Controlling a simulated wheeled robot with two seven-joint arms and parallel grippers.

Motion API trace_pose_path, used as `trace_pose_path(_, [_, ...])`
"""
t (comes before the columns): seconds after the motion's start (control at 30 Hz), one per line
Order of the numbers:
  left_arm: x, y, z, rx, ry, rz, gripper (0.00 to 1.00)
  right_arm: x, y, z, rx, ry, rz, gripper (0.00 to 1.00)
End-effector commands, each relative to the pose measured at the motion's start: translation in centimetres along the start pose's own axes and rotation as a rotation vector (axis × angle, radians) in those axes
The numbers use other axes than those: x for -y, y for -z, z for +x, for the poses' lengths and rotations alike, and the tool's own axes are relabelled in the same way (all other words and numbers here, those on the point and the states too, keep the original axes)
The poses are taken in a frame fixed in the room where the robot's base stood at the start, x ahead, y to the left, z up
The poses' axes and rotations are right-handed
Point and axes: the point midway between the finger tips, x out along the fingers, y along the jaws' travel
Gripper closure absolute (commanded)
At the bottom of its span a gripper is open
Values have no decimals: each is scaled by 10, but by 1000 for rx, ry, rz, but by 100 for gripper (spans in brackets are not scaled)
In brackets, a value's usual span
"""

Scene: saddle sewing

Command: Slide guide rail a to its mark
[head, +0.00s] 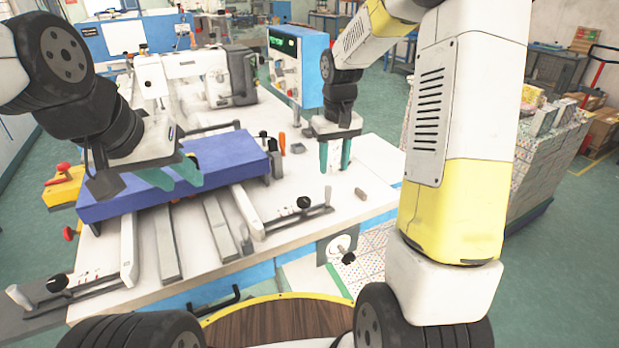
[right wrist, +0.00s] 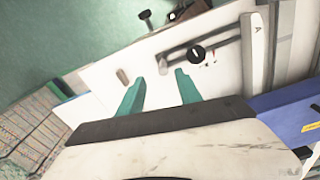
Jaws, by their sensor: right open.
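Guide rail a (head: 247,212) is a white bar on the machine table's right side, its far end near the blue block. In the right wrist view the white rail (right wrist: 255,60) shows a letter A. A slotted bracket with a black knob (head: 303,202) lies to its right, and the knob also shows in the right wrist view (right wrist: 196,53). My right gripper (head: 334,172) is open and empty, pointing down over the table, right of the rail and apart from it. My left gripper (head: 188,185) is open over the blue block; I cannot tell whether it touches.
The long blue block (head: 110,208) spans the table behind the rails. A second white rail (head: 129,245) and grey bars (head: 165,245) lie to the left. A small grey cylinder (head: 360,193) stands on the table's right part. The sewing head (head: 200,70) stands behind.

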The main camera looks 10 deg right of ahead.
Motion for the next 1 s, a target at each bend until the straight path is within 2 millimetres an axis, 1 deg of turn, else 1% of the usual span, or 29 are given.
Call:
trace_pose_path(0.03, [0, 0, 0, 0, 0, 0, 64, -2, 6, 14, 22, 1, -4, 58])
trace_pose_path(0.1, [0, 0, 0, 0, 0, 0, 64, -3, 12, 24, 38, 0, -9, 58])
trace_pose_path(0.2, [0, 0, 0, 0, 0, 0, 64, -4, 15, 34, 51, 0, -12, 58])
trace_pose_path(0.37, [0, 0, 0, 0, 0, 0, 64, -4, 14, 50, 56, 0, -13, 58])
trace_pose_path(0.6, [0, 0, 0, 0, 0, 0, 64, -4, 11, 89, 57, 1, -13, 58])
trace_pose_path(0.7, [0, 0, 0, 0, 0, 0, 64, -4, 11, 101, 55, 0, -13, 58])
trace_pose_path(0.83, [0, 0, 0, 0, 0, 0, 64, -4, 11, 110, 53, -1, -13, 58])
trace_pose_path(1.0, [0, 0, 0, 0, 0, 0, 64, -4, 11, 112, 51, 0, -12, 58])
